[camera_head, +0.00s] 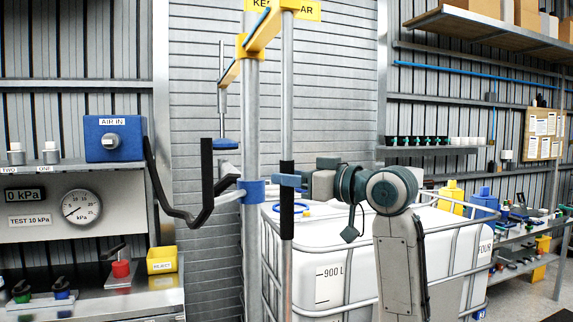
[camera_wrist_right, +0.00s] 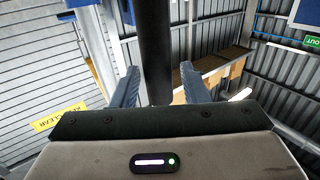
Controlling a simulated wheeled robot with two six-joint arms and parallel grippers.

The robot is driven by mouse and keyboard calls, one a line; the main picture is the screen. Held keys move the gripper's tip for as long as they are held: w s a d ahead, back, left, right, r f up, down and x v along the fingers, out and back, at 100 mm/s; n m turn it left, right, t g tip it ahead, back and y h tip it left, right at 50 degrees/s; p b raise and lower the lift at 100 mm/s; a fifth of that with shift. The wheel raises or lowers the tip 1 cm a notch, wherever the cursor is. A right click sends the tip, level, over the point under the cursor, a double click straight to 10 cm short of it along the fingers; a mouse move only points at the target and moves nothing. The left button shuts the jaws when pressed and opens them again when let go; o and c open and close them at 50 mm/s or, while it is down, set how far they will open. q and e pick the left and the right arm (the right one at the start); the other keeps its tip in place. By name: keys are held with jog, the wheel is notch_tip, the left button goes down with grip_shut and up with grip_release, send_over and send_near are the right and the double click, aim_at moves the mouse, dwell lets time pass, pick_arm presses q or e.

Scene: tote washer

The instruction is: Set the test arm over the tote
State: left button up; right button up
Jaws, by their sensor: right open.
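The yellow test arm (camera_head: 262,33) runs through a yellow collar on a thick grey post. From its far end a thin rod carries a blue disc (camera_head: 225,143), in front of the shutter and left of the tote. From its near end hangs a rod with a black grip (camera_head: 287,222). My right gripper (camera_head: 287,180) is at this grip. In the right wrist view the black grip (camera_wrist_right: 154,40) stands between the open fingers (camera_wrist_right: 159,70), with a gap at the right finger. The white caged tote (camera_head: 370,260) stands behind, partly hidden by my right arm. My left gripper is not seen.
Shelves (camera_head: 430,152) line the right wall.

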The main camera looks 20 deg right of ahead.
jog(key=shift+x, duration=0.85)
jog(key=shift+d, duration=0.1)
grip_shut()
